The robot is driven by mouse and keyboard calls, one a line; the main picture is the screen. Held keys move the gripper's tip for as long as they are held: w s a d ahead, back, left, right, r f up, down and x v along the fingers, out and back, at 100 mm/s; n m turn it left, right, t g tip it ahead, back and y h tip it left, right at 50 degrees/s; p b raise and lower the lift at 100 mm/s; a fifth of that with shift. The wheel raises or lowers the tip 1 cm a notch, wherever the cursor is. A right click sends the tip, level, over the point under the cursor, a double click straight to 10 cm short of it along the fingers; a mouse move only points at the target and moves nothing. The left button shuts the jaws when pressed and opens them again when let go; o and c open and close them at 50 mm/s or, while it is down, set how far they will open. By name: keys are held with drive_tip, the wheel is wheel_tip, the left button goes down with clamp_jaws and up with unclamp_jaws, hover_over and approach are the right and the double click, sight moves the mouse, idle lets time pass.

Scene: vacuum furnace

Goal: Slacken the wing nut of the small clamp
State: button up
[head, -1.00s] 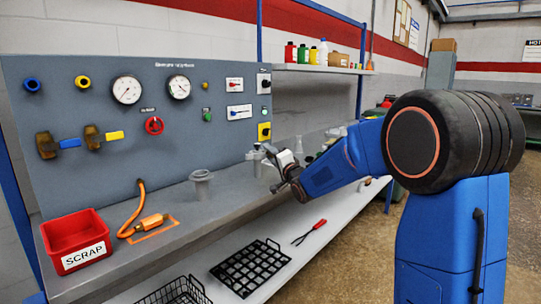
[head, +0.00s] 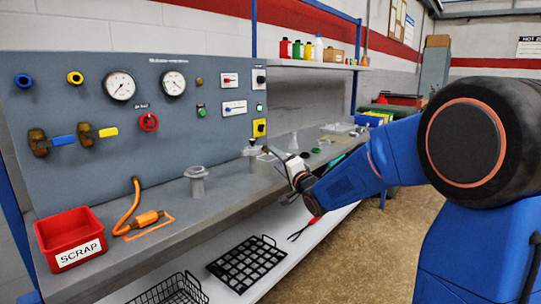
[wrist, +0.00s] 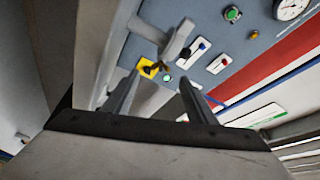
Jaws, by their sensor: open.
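My gripper (head: 281,157) is at the front of the bench, tilted, with its fingers pointing up and left toward the grey fittings. In the wrist view my gripper (wrist: 158,80) is open and nothing is between its fingers. A grey metal part with a rounded arm (wrist: 178,40) shows just beyond the fingertips; it may belong to the small clamp, but I cannot tell. In the head view a small grey fitting with a dark top (head: 251,150) stands near the panel's right end, behind my gripper.
A grey flanged fitting (head: 197,183) stands on the bench left of my gripper. A red scrap bin (head: 70,241) and an orange hose (head: 125,212) are further left. The gauge panel (head: 95,95) rises behind. A black crate (head: 243,266) lies on the lower shelf.

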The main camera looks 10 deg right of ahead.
drive_tip(key=v, duration=0.8)
drive_tip(key=shift+s, duration=0.2)
drive_tip(key=shift+d+f, duration=0.1)
drive_tip(key=shift+w, duration=0.1)
drive_tip(key=c, duration=0.8)
drive_tip(key=shift+w+d+n, duration=0.2)
drive_tip(key=shift+w+n, duration=0.05)
drive_tip(key=shift+n, duration=0.45)
drive_tip(key=shift+c, duration=1)
drive_tip(key=n+g+y, duration=0.3)
drive_tip(key=n+y, duration=0.8)
drive_tip(key=n, duration=1.2)
approach(265, 150)
drive_tip(key=x, duration=0.7)
drive_tip(key=shift+w+d, duration=0.15)
drive_tip(key=shift+w, duration=0.05)
drive_tip(key=shift+c, duration=0.3)
clamp_jaws()
